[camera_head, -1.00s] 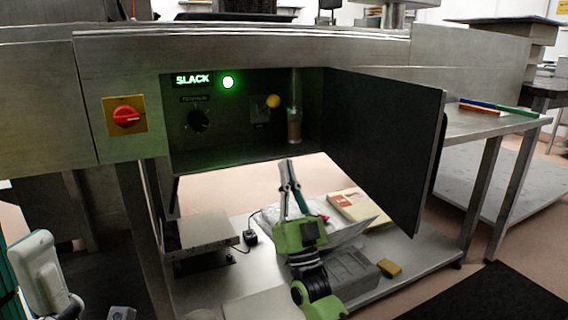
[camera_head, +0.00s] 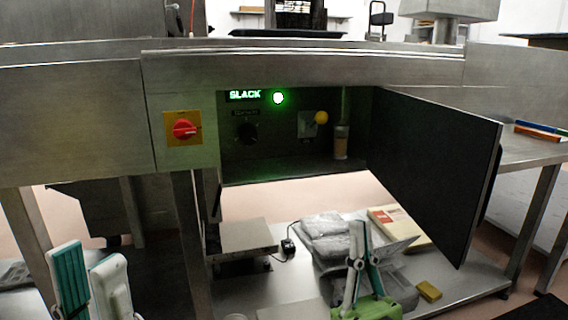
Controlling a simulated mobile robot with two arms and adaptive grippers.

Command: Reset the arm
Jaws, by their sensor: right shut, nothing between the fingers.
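My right gripper (camera_head: 358,228), green with white and teal fingers, is at the lower middle, below and in front of the open control box. Its fingers are together with nothing between them. My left gripper (camera_head: 90,258), with teal and white fingers, is at the lower left edge. Its two fingers stand apart and nothing shows between them; its base is cut off by the frame.
The box's dark door (camera_head: 430,165) hangs open to the right. A red rotary switch (camera_head: 184,129) is left of the opening. The lower shelf (camera_head: 290,285) holds a metal plate stand (camera_head: 244,238), a grey tray with bags, a book (camera_head: 398,225) and a yellow block (camera_head: 428,291).

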